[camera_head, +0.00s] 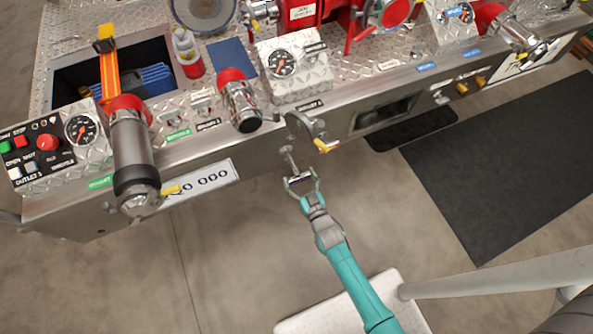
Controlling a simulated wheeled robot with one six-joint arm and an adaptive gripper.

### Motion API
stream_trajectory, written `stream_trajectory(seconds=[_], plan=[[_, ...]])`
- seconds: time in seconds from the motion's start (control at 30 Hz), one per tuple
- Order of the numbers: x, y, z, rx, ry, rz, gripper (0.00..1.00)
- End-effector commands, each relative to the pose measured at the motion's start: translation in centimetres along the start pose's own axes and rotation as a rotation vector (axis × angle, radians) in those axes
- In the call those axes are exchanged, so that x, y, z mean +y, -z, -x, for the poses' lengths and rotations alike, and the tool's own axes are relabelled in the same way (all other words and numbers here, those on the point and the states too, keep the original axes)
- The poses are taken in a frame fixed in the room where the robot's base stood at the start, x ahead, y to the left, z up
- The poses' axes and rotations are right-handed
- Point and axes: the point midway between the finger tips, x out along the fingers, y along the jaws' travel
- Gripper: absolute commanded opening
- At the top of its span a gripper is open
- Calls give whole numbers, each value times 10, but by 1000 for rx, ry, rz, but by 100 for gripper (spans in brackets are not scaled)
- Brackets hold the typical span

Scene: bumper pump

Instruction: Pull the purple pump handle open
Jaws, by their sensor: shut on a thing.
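The purple pump handle (299,181) shows as a small dark purple piece at the end of a metal rod (290,160). The rod stands out from the front face of the bumper, near the middle of the view. My gripper (301,179) is shut on the handle, with one finger on each side of it. The fingers hide part of the handle. My teal arm reaches up to it from the lower right.
The metal bumper (335,128) crosses the view. Just above the handle is a round fitting with a yellow lever (322,146). A gauge box (297,75) stands on top. A dark mat (505,165) lies at right. The concrete floor at lower left is clear.

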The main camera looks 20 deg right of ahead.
Motion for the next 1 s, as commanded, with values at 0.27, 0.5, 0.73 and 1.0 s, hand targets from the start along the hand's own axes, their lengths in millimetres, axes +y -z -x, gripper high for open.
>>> stream_trajectory(seconds=[0.27, 0.5, 0.73, 1.0], plan=[[0, -1, 4, 0, 0, 0, 87], [0, -1, 3, 0, 0, 0, 100], [0, -1, 6, -1, 0, 0, 100], [0, -2, 45, -4, 0, 0, 100]])
